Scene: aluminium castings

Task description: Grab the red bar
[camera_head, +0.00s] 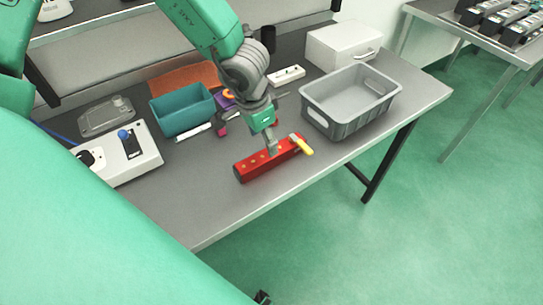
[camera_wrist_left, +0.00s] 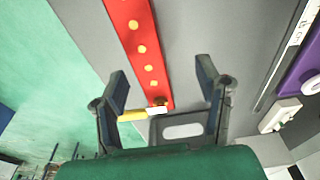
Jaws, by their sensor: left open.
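The red bar (camera_head: 256,164) lies on the grey table near its front edge, with several yellowish round spots along its top. In the left wrist view the bar (camera_wrist_left: 133,40) runs from the top edge down towards the space between the fingers. My left gripper (camera_head: 271,147) points down over the bar in the head view. In the left wrist view its two fingers (camera_wrist_left: 162,80) are spread wide with nothing gripped. Whether they touch the bar cannot be told. My right gripper is not recognisable in view.
A yellow-handled tool (camera_head: 303,146) lies at the bar's right end. A grey crate (camera_head: 350,122) stands to the right, a white box (camera_head: 340,45) behind it. A teal bin (camera_head: 183,112) and a white control box (camera_head: 120,158) are to the left. Table in front of the bar is clear.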

